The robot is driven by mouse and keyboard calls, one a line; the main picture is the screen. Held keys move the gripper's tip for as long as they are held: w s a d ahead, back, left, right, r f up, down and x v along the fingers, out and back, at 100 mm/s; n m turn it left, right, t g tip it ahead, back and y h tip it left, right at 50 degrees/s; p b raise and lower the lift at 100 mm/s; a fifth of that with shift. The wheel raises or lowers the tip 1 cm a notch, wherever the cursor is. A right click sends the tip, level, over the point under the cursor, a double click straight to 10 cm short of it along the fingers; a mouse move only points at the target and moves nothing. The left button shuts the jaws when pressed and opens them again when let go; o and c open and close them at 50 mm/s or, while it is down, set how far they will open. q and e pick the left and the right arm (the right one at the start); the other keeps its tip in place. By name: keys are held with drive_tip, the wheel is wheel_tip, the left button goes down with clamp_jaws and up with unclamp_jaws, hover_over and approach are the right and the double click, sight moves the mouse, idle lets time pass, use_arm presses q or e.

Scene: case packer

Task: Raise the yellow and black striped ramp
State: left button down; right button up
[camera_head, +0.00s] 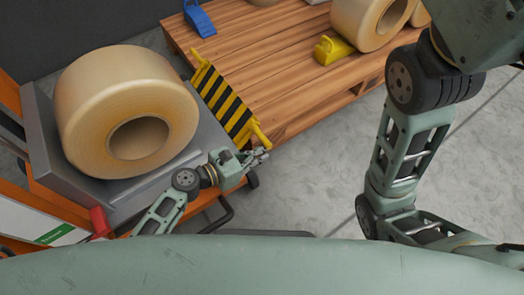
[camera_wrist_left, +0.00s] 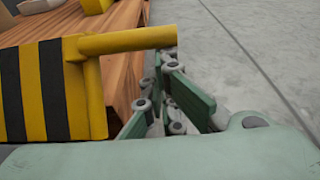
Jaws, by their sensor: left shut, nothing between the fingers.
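The yellow and black striped ramp (camera_head: 224,103) slopes between the grey platform (camera_head: 209,128) and the wooden pallet (camera_head: 262,62). A yellow bar sticks out at its near end. My left gripper (camera_head: 262,155) is shut and empty, right by that bar. In the left wrist view the striped ramp (camera_wrist_left: 45,90) fills the left side, and its yellow bar (camera_wrist_left: 125,41) reaches over toward the fingers. The left gripper's fingers (camera_wrist_left: 165,95) are just below and beside the bar's end; I cannot tell if they touch it. My right gripper is out of view.
A large tape roll (camera_head: 85,100) lies on the grey platform of an orange cart. More rolls (camera_head: 360,20), a yellow wedge (camera_head: 333,50) and a blue wedge (camera_head: 200,18) are on the pallet. Grey floor (camera_head: 310,180) is clear at the right.

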use_arm(q)
drive_tip(key=v, duration=1.1)
drive_tip(key=shift+s+a, duration=0.25)
drive_tip(key=shift+a, duration=0.05)
